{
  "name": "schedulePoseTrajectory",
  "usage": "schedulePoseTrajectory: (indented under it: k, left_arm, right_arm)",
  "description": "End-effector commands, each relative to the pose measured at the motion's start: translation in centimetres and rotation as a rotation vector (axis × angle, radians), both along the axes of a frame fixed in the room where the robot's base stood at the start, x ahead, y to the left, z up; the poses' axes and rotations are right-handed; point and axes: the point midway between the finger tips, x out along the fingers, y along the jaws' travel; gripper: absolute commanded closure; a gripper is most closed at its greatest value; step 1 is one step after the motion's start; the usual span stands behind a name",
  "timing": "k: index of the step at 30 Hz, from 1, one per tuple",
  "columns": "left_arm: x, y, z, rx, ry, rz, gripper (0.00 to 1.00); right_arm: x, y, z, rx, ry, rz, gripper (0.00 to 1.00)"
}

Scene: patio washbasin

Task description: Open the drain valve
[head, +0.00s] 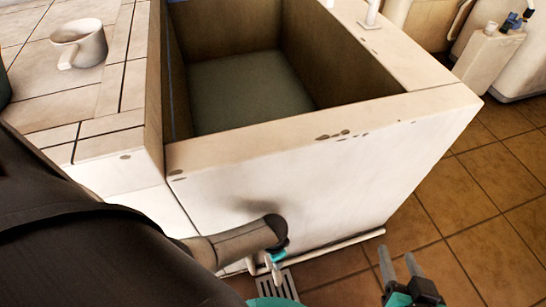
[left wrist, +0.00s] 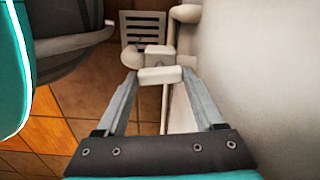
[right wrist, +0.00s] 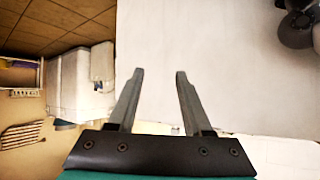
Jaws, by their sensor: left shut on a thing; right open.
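The drain valve is low on the front of the white washbasin (head: 310,180), partly hidden in the head view by my left arm. In the left wrist view its pale handle (left wrist: 160,76) sits in front of the valve body (left wrist: 158,57), close to the basin wall. My left gripper (left wrist: 160,78) has its fingers on either side of the handle and is shut on it. My right gripper (head: 398,260) is open and empty, to the right of the valve in the head view. Its two spread fingers also show in the right wrist view (right wrist: 160,74).
A floor grate (left wrist: 142,28) lies below the valve. A thin pale pipe (head: 335,243) runs along the basin's foot. A white mug (head: 80,44) stands on the tiled counter at left. A white tank (head: 490,55) stands at far right. Tiled floor right of the basin is clear.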

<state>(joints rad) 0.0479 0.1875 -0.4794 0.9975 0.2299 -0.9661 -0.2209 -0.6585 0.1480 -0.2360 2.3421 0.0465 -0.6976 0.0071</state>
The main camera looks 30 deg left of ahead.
Motion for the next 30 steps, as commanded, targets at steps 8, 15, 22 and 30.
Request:
schedulePoseTrajectory:
  k: [8, 15, 22, 30]
  left_arm:
    - [0.0, -0.1, 0.2, 0.0, 0.001, 0.239, 0.86]
    - [0.0, -0.1, 0.1, -0.002, 0.001, 0.469, 0.86]
    - [0.0, -0.1, 0.1, -0.002, 0.001, 0.687, 0.86]
    - [0.0, -0.1, 0.0, -0.002, 0.0, 0.943, 0.86]
  right_arm:
    - [-1.4, -2.8, 0.0, -0.104, 0.198, -0.028, 0.5]
    - [-3.2, -4.8, 0.2, -0.168, 0.347, -0.055, 0.5]
    - [-4.7, -6.2, 0.5, -0.209, 0.452, -0.076, 0.5]
    - [-5.5, -6.9, 0.4, -0.23, 0.516, -0.089, 0.5]
